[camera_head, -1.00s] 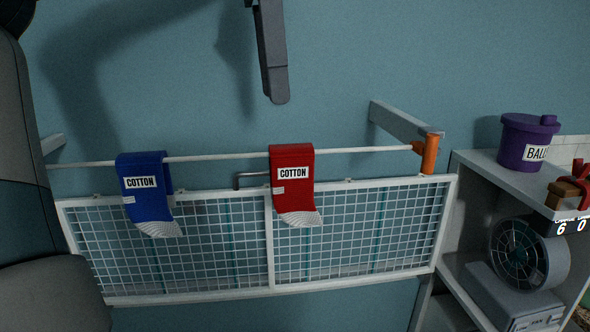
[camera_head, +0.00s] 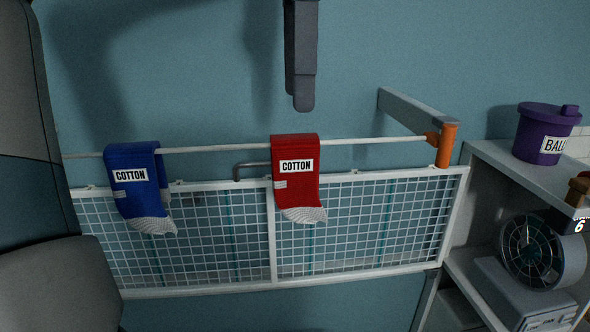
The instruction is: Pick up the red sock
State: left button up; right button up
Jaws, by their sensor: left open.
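The red sock (camera_head: 296,185) hangs folded over a white rail, with a "COTTON" label and a grey-white ribbed end at the bottom. My left gripper (camera_head: 303,98) comes down from the top edge, seen nearly edge-on as a dark grey finger. It is open and empty. Its tip appears just above the sock's top fold in the picture, with a small gap of wall between them. How far apart they are in depth is hard to tell. My right gripper is not in view.
A blue sock (camera_head: 137,180) hangs on the same rail (camera_head: 220,149) to the left. A white wire grid (camera_head: 370,225) sits below the rail. An orange end piece (camera_head: 446,146) and wall bracket are at right. A shelf holds a purple tub (camera_head: 540,130) and a fan (camera_head: 530,252).

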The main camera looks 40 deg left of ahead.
pick_arm(q)
jog(key=p, duration=0.3)
send_near(294, 181)
jog(key=f, duration=0.1)
jog(key=w+f, duration=0.1)
jog(key=f, duration=0.1)
jog(key=a+f, duration=0.1)
jog(key=f, duration=0.1)
jog(key=shift+w+f, duration=0.25)
jog(key=shift+w, duration=0.1)
jog(key=shift+f, duration=0.35)
jog(key=shift+s+f+p, duration=0.1)
jog(key=shift+f+p, duration=0.4)
jog(key=shift+f, duration=0.05)
jog(key=f, duration=0.1)
jog(key=f+p, duration=0.1)
jog(key=f, duration=0.1)
jog(key=shift+a+p, duration=0.3)
jog(key=shift+f, duration=0.5)
